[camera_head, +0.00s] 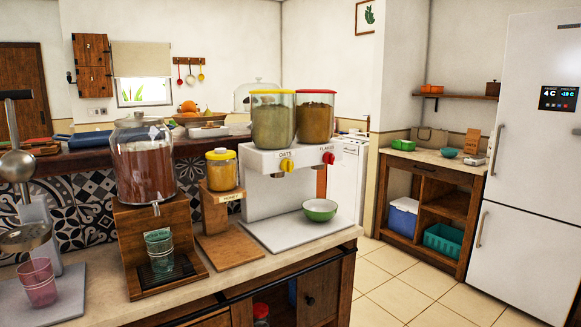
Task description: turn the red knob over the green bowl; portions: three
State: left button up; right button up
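The dispenser (264,163) is white, with two clear hoppers on the counter. Its yellow knob (286,166) sits under the yellow-rimmed hopper, labelled OATS. Its red knob (328,158) sits under the red-rimmed hopper (315,118), whose label appears to read FLAKES. A green bowl (320,210) stands upright on the white base (285,232), below and near the red knob. The part of the bowl's inside that shows is pale; I cannot tell whether it holds anything. Neither of my grippers is in view.
A wooden stand with a yellow-lidded jar (221,170) is left of the dispenser. The counter's front edge (250,278) has free room. The tiled floor (405,290) is clear at right.

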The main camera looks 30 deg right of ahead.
aim_at(328, 158)
jog(key=z, duration=1.8)
jog(key=k, duration=0.65)
jog(key=z, duration=0.65)
jog(key=k, duration=0.45)
jog(key=z, duration=0.7)
jog(key=i, duration=2.25)
jog(key=u, duration=1.4)
jog(key=i, duration=1.25)
jog(key=u, duration=1.35)
